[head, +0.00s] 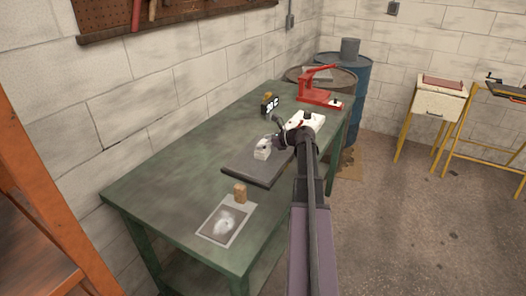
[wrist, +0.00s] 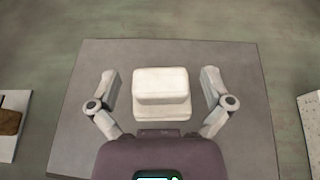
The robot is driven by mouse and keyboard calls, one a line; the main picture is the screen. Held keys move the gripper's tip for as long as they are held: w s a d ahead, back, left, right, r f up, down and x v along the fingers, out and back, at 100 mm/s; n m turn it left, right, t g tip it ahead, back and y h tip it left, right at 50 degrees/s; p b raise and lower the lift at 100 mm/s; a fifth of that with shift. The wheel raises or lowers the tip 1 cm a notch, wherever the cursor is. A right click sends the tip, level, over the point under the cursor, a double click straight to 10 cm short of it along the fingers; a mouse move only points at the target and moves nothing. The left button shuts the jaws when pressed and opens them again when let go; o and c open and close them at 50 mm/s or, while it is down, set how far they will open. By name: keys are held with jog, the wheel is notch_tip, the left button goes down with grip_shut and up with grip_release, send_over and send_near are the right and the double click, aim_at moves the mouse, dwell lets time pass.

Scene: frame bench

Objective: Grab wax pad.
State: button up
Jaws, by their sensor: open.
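A pale block (wrist: 161,86), which looks like the wax pad, lies on a flat grey board (wrist: 75,140). It has a wider lower layer. My gripper (wrist: 160,83) is open, with one finger on either side of the block and a gap on both sides. In the head view the pale block (head: 262,154) sits on the dark board (head: 240,169) on the green bench, beside the end of my arm, which partly hides that area.
The bench's left part is clear.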

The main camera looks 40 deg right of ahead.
aim_at(264, 141)
jog(key=c, duration=1.1)
jog(key=shift+r, duration=0.15)
jog(key=shift+c, duration=0.2)
notch_tip(264, 141, up, 3)
jog(key=p, duration=0.3)
jog(key=shift+r+p, duration=0.15)
jog(key=shift+p, duration=0.15)
jog(key=shift+s+d+r, duration=0.15)
jog(key=shift+s, duration=0.05)
jog(key=s+d+r+p, duration=0.1)
jog(key=s+d, duration=0.8)
jog(key=s, duration=0.3)
jog(key=shift+s+d, duration=0.15)
jog(key=shift+d, duration=0.05)
